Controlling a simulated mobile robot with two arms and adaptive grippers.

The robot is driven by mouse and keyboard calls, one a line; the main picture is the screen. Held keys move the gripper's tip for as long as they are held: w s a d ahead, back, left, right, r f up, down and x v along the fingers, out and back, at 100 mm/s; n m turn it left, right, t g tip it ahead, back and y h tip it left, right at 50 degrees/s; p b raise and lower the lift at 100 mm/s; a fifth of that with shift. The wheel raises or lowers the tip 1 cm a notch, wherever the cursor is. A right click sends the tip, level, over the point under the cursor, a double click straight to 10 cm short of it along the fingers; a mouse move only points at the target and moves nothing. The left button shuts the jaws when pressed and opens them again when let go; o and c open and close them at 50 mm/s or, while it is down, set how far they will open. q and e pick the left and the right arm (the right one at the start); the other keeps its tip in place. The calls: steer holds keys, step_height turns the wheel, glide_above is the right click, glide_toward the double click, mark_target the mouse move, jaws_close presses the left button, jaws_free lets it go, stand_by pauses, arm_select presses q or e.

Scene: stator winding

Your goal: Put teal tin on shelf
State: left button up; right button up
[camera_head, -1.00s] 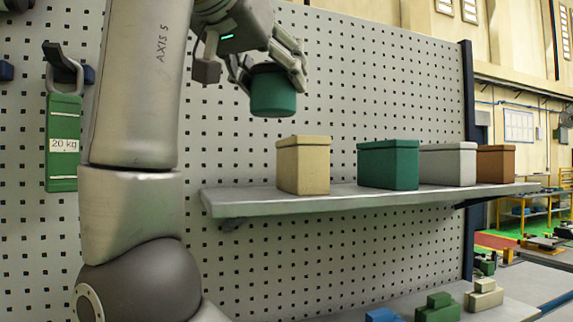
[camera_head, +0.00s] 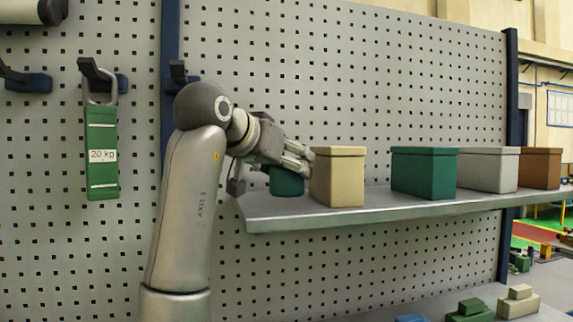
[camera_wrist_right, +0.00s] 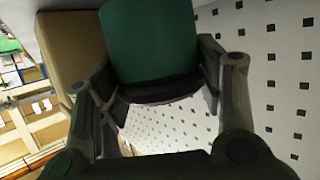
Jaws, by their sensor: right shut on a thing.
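The teal tin (camera_head: 287,183) is a small round tin held in my right gripper (camera_head: 292,166), at the left end of the grey shelf (camera_head: 360,217). Its base is at about the height of the shelf top, and I cannot tell whether it touches. In the right wrist view the tin (camera_wrist_right: 150,40) sits between the two fingers of the right gripper (camera_wrist_right: 160,85), which is shut on it. The cream box (camera_head: 338,178) stands just to the right of the tin. My left gripper is not in view.
A green box (camera_head: 424,173), a grey box (camera_head: 489,169) and a brown box (camera_head: 541,168) stand farther right on the shelf. Perforated panel (camera_head: 350,60) is behind. A green 20 kg weight (camera_head: 102,150) hangs at left. Green (camera_head: 470,310) and cream blocks (camera_head: 518,302) lie below.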

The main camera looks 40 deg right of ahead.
steer(key=shift+f+p, duration=0.3)
steer(key=shift+f, duration=0.45)
steer(key=shift+f, duration=0.2)
steer(key=o, duration=1.3)
steer(key=shift+c, duration=0.2)
steer(key=shift+r, duration=0.1)
